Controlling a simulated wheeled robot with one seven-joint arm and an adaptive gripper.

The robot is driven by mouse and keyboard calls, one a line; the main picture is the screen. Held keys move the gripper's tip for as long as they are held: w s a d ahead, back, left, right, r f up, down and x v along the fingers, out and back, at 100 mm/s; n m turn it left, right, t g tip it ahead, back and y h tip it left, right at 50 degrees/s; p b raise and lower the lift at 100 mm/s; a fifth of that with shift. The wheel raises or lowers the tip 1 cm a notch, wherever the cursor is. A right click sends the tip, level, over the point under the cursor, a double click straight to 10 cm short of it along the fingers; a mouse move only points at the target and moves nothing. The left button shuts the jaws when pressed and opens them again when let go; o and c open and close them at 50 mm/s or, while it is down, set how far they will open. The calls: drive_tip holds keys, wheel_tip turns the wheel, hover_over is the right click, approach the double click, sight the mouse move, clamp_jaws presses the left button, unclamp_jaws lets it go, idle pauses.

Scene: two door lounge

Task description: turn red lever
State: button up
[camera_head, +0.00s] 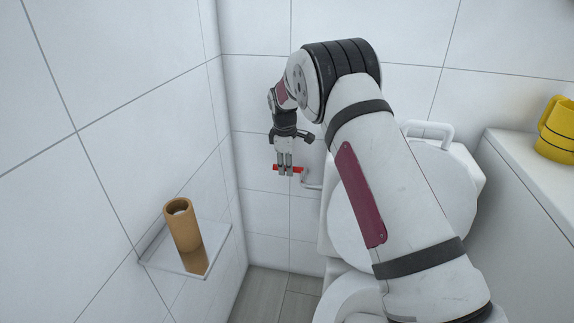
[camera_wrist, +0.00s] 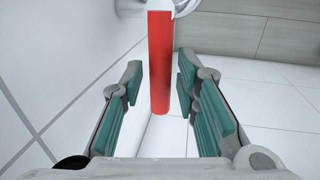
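The red lever (camera_head: 299,169) is a short bar low by the back wall, left of the white toilet. In the wrist view the red lever (camera_wrist: 160,55) runs from the top edge down between my fingers. My gripper (camera_head: 285,170) points down at the lever, and its fingers partly cover it. In the wrist view my gripper (camera_wrist: 160,82) is open, with green-padded fingers on both sides of the lever. A gap shows on the left, and the right finger is closer. I cannot tell whether it touches the lever.
The white toilet (camera_head: 345,215) stands right of the lever, partly behind my arm. A glass shelf (camera_head: 160,262) with a brown cup (camera_head: 182,225) is on the left wall. A yellow mug (camera_head: 556,130) sits on a white ledge (camera_head: 525,150) at right.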

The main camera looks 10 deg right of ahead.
clamp_jaws()
drive_tip(key=shift+s, duration=0.1)
drive_tip(key=s+d+n+y+p, duration=0.2)
drive_tip(key=s+n+p, duration=0.4)
drive_tip(key=n, duration=1)
drive_tip(key=shift+s+g+y+p, duration=0.15)
drive_tip(key=shift+g+y+p, duration=0.2)
drive_tip(key=shift+g+y, duration=0.05)
drive_tip(key=shift+d, duration=0.2)
drive_tip(key=shift+o, duration=2.4)
unclamp_jaws()
